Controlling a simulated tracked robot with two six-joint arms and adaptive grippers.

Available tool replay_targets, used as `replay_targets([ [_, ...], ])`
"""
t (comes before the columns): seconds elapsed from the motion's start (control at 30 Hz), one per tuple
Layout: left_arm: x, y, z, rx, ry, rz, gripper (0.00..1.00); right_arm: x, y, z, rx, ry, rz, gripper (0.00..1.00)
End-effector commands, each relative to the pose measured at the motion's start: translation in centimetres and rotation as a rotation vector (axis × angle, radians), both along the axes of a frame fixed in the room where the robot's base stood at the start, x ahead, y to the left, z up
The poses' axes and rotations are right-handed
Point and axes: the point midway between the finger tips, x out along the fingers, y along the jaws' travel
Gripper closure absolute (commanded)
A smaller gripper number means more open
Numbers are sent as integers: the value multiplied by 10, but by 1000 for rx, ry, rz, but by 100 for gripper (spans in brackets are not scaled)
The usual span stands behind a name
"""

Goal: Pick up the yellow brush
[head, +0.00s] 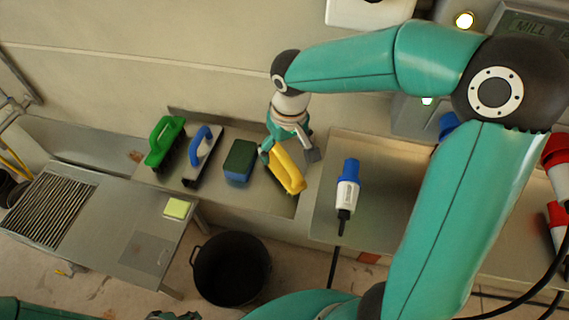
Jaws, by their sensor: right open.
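The yellow brush (290,176) lies at the right end of a metal shelf tray (220,200), its handle up. My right gripper (289,155) reaches down over its far end, open, with one finger on either side of the handle. Whether the fingers touch the brush cannot be told. Part of the brush is hidden by the gripper. My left arm shows only at the bottom left edge, and a small part of my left gripper (175,315) shows at the bottom edge; its jaws are unclear.
A green brush (165,142), a blue-and-white brush (202,155) and a green-and-blue sponge block (240,161) share the tray. A black bucket (231,270) stands below. A yellow sponge (177,208) lies on the left table.

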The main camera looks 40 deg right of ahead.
Motion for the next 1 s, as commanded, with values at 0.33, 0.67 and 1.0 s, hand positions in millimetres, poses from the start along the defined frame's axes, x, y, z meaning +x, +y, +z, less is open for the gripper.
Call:
replay_targets([
  [0.33,0,0,6,0,0,0,60,4,1,-28,1,5,3,8],
  [0.67,0,0,9,0,0,0,60,10,1,-60,0,1,5,8],
  [1.0,0,0,9,0,0,0,60,10,1,-60,0,0,5,35],
])
